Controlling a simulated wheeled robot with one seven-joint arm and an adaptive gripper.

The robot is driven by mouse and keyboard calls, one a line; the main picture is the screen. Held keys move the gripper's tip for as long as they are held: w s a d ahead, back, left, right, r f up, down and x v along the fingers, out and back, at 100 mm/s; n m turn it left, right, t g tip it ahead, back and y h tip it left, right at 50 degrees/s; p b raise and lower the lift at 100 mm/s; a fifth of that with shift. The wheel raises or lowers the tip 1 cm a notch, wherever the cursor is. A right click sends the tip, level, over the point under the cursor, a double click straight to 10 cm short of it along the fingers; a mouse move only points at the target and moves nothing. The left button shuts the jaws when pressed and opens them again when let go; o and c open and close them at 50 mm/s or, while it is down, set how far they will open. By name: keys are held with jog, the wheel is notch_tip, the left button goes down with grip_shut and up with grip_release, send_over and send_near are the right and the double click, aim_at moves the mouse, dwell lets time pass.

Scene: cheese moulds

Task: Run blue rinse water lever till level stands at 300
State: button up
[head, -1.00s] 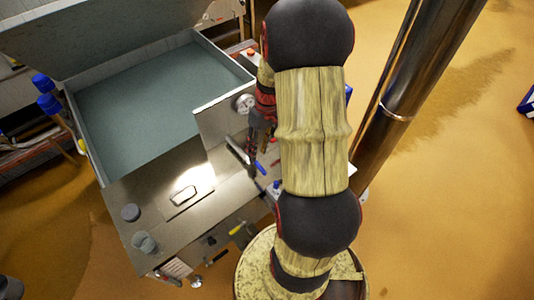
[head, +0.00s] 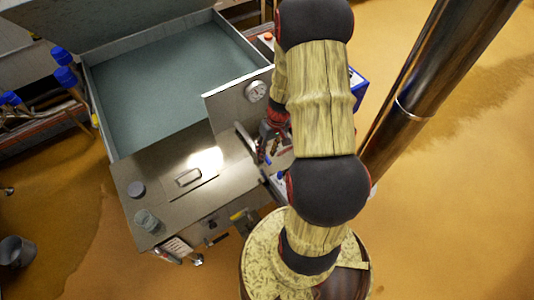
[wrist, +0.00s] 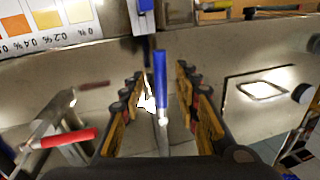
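The blue lever (wrist: 160,68) stands upright in the wrist view on a pale metal stem. My gripper (wrist: 162,88) is open, with one finger on each side of the blue lever and a gap showing on both sides. In the head view my gripper (head: 272,138) hangs over the right end of the steel bench, partly hidden by my arm. The vat (head: 100,110) holds flat blue-grey liquid. I cannot read a level mark for 300 in any view.
A red lever (wrist: 65,138) lies at the left in the wrist view. A colour chart (wrist: 50,18) is above it. A round dial (head: 257,91) sits on the upright panel. A jar (head: 147,221) and a grey lid (head: 136,189) stand on the bench (head: 160,170).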

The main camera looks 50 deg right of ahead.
jog(key=shift+f, duration=0.3)
jog(key=shift+c, duration=0.4)
jog(key=c, duration=0.7)
grip_shut()
